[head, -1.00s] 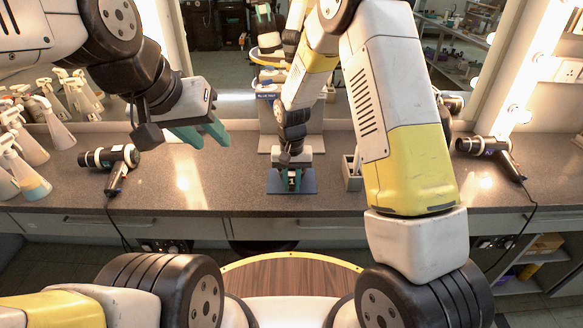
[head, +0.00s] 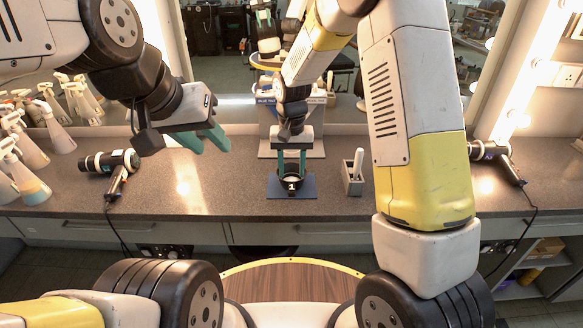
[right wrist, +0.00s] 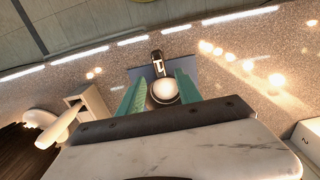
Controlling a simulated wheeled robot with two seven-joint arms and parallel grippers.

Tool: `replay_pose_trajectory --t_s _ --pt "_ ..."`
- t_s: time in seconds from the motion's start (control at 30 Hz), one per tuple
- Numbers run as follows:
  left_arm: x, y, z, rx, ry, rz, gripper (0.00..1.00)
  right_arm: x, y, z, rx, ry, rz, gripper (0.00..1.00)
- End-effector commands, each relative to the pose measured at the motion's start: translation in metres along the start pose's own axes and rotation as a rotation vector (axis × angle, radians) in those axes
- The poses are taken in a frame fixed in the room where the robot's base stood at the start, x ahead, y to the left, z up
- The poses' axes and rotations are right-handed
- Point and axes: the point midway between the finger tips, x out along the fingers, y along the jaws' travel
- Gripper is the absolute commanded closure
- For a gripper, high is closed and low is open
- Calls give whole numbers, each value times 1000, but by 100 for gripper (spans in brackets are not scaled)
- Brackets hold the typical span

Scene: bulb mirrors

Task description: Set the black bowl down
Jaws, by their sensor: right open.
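The black bowl (head: 291,180) rests on the blue mat (head: 307,190) on the counter. In the right wrist view the bowl (right wrist: 164,91) shows a bright round inside, with a dark piece bearing a white mark beyond it. My right gripper (head: 291,172) points down over the bowl, its teal fingers apart on either side. In the right wrist view the fingers of my right gripper (right wrist: 158,92) are spread, with no visible grip on the bowl. My left gripper (head: 209,147) hangs over the counter at left, its teal fingers apart and empty.
A grey holder (head: 353,183) with a pale handle stands right of the mat. A hair dryer (head: 113,166) lies at left, another (head: 497,158) at right. Several spray bottles (head: 45,115) stand far left. A mirror backs the counter. The counter between left dryer and mat is clear.

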Motion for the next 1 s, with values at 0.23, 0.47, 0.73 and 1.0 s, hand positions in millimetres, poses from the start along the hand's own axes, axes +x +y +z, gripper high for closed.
replay_pose_trajectory --t_s 0.23,0.47,0.73,1.0 --pt "0 0 0 0 0 0 64 -36 0 0 0 1 -1 59" --pt "0 0 0 0 0 0 64 -75 16 10 3 40 -35 59" --pt "0 0 0 0 0 0 64 -168 75 72 -8 204 -136 59" --pt "0 0 0 0 0 0 64 -219 120 156 -29 398 -186 59"
